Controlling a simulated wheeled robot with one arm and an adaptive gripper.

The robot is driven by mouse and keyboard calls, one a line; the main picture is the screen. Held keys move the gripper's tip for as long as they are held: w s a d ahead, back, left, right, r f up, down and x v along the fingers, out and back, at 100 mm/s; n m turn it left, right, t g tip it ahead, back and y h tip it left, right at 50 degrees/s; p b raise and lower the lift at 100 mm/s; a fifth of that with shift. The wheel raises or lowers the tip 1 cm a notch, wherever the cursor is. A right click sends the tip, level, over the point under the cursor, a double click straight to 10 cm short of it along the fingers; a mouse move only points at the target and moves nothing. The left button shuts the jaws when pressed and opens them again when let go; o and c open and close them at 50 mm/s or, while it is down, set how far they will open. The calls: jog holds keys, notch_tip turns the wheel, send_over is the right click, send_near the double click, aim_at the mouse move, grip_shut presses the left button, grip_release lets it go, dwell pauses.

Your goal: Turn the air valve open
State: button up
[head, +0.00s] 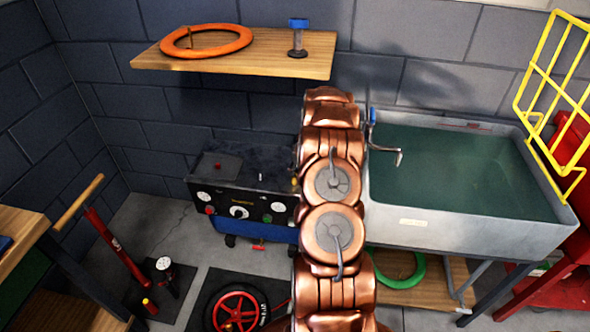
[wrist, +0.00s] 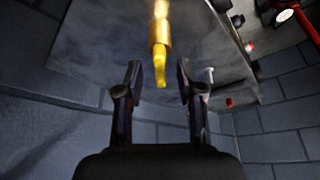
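In the wrist view, a brass fitting (wrist: 160,28) with a yellow end piece (wrist: 160,68) stands out in front of a grey metal surface; it looks like the air valve. My gripper (wrist: 158,72) is open, with one dark finger on each side of the yellow end. I see a gap on both sides and no clear contact. The depth between fingers and valve is hard to tell. In the head view, my copper-coloured arm hides the gripper and most or all of the valve.
The black compressor unit (head: 240,207) with gauges stands left of my arm. A grey sink (head: 465,222) is close on the right. A wooden shelf (head: 215,63) with an orange ring (head: 206,41) hangs above. A wheel (head: 240,310) and a red pump (head: 103,230) are on the floor.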

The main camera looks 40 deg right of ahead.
grip_shut()
jog(key=shift+a, duration=0.1)
